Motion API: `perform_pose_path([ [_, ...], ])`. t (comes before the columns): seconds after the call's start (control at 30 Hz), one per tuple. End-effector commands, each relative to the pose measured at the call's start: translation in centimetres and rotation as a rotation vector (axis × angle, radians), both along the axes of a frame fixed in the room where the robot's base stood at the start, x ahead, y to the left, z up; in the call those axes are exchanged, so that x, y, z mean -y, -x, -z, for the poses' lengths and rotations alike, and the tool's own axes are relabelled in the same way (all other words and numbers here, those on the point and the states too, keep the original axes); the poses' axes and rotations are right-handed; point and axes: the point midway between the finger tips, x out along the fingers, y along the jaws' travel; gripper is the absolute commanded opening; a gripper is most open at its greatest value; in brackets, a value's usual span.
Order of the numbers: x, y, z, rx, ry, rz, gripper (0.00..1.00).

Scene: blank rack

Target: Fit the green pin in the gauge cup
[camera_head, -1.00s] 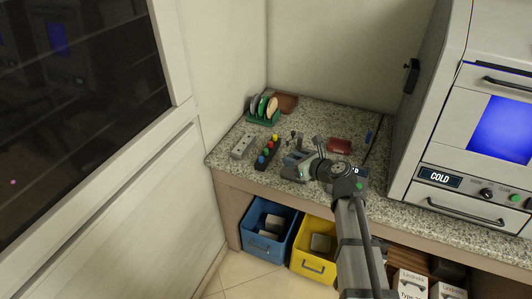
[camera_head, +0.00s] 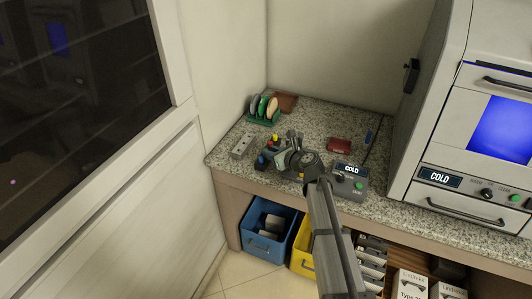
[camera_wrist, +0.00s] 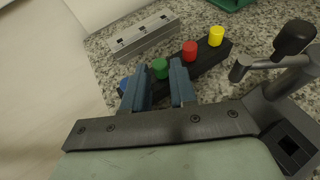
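The green pin (camera_wrist: 160,68) stands in a dark rack (camera_wrist: 212,63) in the wrist view, in a row with a blue pin (camera_wrist: 124,84), a red pin (camera_wrist: 190,50) and a yellow pin (camera_wrist: 216,36). My gripper (camera_wrist: 158,78) is over the rack with its blue-grey fingers apart. The green pin shows in the gap between the fingertips; I see no clear contact. In the head view my gripper (camera_head: 277,158) covers part of the rack. I cannot tell for certain which thing is the gauge cup.
A grey block with holes (camera_wrist: 145,36) lies beyond the rack. A grey device with a black-knobbed lever (camera_wrist: 292,38) stands close on the right. In the head view, a plate rack (camera_head: 262,117), a red item (camera_head: 339,145) and a COLD display box (camera_head: 350,182) are on the counter.

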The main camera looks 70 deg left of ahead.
Motion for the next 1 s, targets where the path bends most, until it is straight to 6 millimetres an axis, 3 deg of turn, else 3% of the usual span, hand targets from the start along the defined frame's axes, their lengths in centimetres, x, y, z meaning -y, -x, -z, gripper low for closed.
perform_pose_path([
  [0.1, -1.14, 0.28, 0.49, 0.0, 0.0, -0.001, 0.26],
  [0.33, -1.16, 0.38, 0.51, 0.0, 0.0, 0.0, 0.26],
  [0.63, -1.16, 0.37, 0.49, 0.0, 0.0, 0.0, 0.0],
  [1.0, -1.15, 0.37, 0.21, 0.0, -0.001, 0.0, 0.0],
])
